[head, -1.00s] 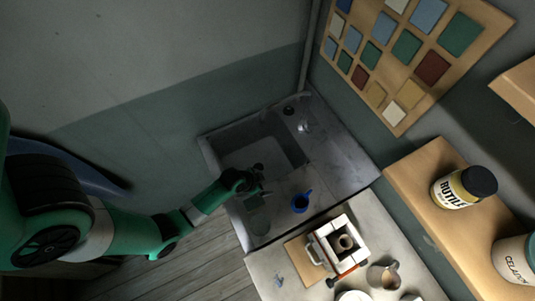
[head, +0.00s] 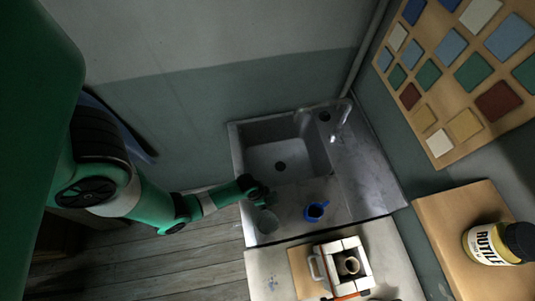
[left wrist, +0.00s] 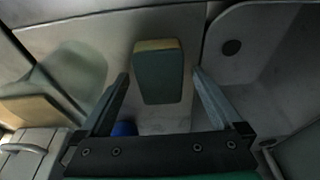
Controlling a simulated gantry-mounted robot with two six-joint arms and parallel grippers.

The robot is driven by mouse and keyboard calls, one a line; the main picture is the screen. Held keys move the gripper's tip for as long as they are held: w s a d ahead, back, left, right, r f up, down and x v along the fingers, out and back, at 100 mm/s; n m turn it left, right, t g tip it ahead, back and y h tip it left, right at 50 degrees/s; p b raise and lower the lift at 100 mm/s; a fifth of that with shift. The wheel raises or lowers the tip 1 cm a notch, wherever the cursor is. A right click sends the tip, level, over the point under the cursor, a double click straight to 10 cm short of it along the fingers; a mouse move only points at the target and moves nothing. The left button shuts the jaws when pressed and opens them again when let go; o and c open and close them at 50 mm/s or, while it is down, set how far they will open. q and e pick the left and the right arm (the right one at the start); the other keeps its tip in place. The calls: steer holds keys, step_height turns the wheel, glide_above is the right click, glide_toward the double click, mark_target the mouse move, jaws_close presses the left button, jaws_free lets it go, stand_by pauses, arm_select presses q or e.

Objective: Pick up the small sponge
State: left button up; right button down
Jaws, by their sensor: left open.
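The small sponge (left wrist: 159,77), with a dark green face and a thin yellow edge, shows in the left wrist view on the grey sink counter. My left gripper (left wrist: 161,78) is open, with one finger on each side of the sponge and a visible gap on both sides. Whether it is at the sponge's height I cannot tell. In the head view my left gripper (head: 263,196) is over the counter beside the basin, and the sponge is hidden or too dark to make out there. My right gripper is not in view.
The sink basin (head: 293,135) lies behind the gripper, with a faucet (head: 342,118) at its right. A blue mug (head: 316,211) and a pale greenish vessel (head: 268,222) stand close by on the counter. A white block mold (head: 342,268) stands on the front table.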

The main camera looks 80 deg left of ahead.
mark_target(269, 199)
arm_select(q)
steer(key=shift+w+f, duration=0.15)
steer(key=shift+f, duration=0.1)
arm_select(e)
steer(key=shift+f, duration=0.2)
arm_select(q)
steer(key=c, duration=1.5)
steer(key=shift+r, duration=0.1)
